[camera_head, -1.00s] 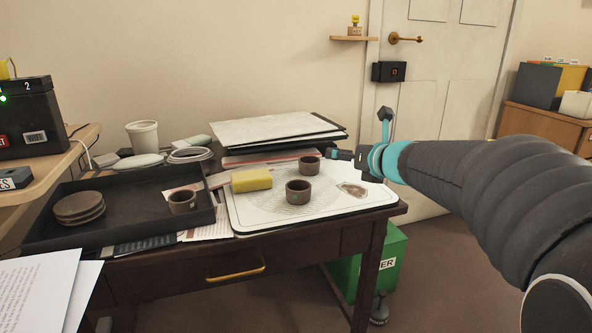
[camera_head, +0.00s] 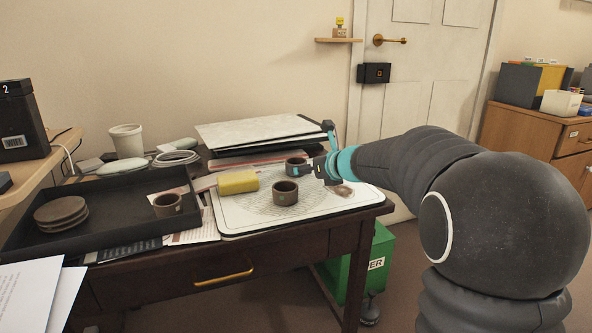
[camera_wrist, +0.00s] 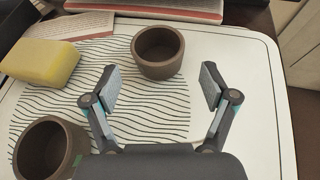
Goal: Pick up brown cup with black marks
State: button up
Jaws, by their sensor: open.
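Three brown cups are in the head view: a rear cup (camera_head: 296,166) and a front cup (camera_head: 285,193) on the white mat (camera_head: 237,226), and one cup (camera_head: 167,205) in the black tray. I cannot make out black marks clearly on any of them. My gripper (camera_head: 311,170) is beside the rear cup and partly covers its right side. In the wrist view, my gripper (camera_wrist: 159,84) is open and empty. The rear cup (camera_wrist: 160,68) stands upright just beyond the gap between the fingertips. The front cup (camera_wrist: 75,150) is at the lower left, with a small green mark.
A yellow sponge (camera_head: 238,182) lies left of the cups. Stacked boards (camera_head: 255,131) stand behind them. The black tray (camera_head: 100,246) also holds stacked brown saucers (camera_head: 60,212). The mat's right side is mostly clear, with a brown stain.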

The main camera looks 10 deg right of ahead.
jog(key=shift+x, duration=2.4)
jog(key=shift+r, duration=0.15)
jog(key=c, duration=1.2)
